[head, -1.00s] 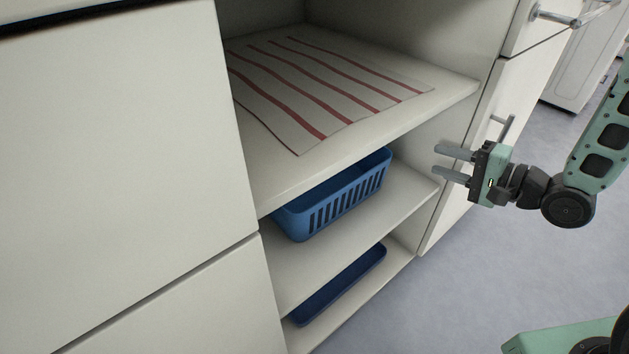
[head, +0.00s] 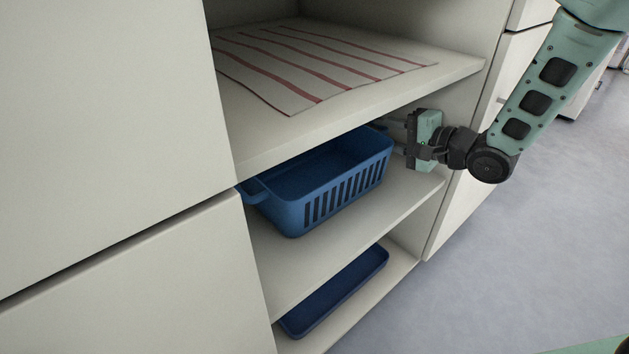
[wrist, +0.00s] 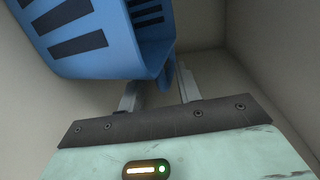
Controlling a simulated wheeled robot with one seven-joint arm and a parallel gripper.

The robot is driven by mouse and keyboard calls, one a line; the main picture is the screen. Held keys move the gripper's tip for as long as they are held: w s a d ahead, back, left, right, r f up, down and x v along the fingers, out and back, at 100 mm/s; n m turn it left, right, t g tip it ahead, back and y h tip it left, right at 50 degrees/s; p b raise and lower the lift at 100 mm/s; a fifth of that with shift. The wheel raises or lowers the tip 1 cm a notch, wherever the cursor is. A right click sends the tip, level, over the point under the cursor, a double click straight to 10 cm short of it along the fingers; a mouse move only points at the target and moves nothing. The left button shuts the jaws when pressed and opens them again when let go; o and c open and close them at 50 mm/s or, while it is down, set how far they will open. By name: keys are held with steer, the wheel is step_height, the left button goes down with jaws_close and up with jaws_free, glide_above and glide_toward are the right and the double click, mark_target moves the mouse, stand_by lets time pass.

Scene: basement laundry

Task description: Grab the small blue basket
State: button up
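The small blue basket (head: 345,190), with slotted sides, stands upright on the middle shelf (head: 385,212) of an open cabinet. A handle (head: 256,190) sticks out at its left end. My gripper (head: 393,137) is at the basket's right end, its fingers reaching into the shelf space. In the wrist view the basket (wrist: 100,40) fills the upper left. My gripper (wrist: 160,85) is open there, its two fingers apart, with a blue handle tab (wrist: 165,76) showing between them. Contact with the fingers cannot be told.
The upper shelf (head: 300,135) holds a striped cloth (head: 320,68) and overhangs the basket closely. A dark blue tray (head: 335,290) lies on the bottom shelf. The cabinet's side wall is close to my gripper on the right. Floor (head: 520,230) is clear at the right.

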steer(key=shift+w+a, duration=0.25)
steer(key=shift+w, duration=0.05)
steer(key=shift+c, duration=0.3)
jaws_close()
steer(key=shift+r, duration=0.15)
